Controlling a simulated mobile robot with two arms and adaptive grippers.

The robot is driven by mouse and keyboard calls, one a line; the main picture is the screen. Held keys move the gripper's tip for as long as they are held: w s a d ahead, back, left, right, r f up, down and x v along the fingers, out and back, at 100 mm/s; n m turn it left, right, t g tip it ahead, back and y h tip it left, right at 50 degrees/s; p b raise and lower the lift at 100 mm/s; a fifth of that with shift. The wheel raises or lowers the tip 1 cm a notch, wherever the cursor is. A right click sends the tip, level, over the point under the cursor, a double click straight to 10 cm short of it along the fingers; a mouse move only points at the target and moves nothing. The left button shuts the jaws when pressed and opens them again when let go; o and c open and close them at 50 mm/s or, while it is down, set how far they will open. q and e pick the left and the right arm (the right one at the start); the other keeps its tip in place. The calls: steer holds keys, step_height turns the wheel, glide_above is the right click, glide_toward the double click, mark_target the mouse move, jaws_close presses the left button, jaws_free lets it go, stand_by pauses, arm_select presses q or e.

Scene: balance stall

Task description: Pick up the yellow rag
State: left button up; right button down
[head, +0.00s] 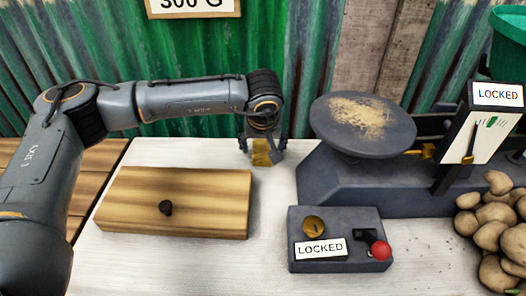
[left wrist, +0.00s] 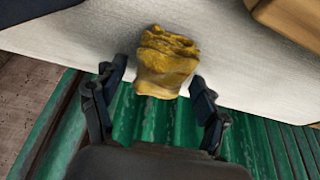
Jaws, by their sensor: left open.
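The yellow rag (head: 262,153) is a small crumpled bundle on the white tabletop, behind the wooden box. In the head view my left gripper (head: 264,150) is right above and around it, hiding part of it. In the left wrist view the rag (left wrist: 166,62) lies at the table's back edge, ahead of and between the two open fingers of my left gripper (left wrist: 160,88). A gap shows between each finger and the rag. My right gripper is in neither view.
A wooden box with a black knob (head: 205,190) stands in front of the rag. A dark scale with a round pan (head: 362,125) stands to the right. A grey control box marked LOCKED (head: 340,258) and potatoes (head: 497,225) are also there. Green corrugated metal (head: 205,50) closes the back.

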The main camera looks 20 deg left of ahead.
mark_target(263, 142)
arm_select(q)
steer(key=shift+r, duration=0.1)
steer(key=c, duration=1.1)
steer(key=shift+c, duration=0.2)
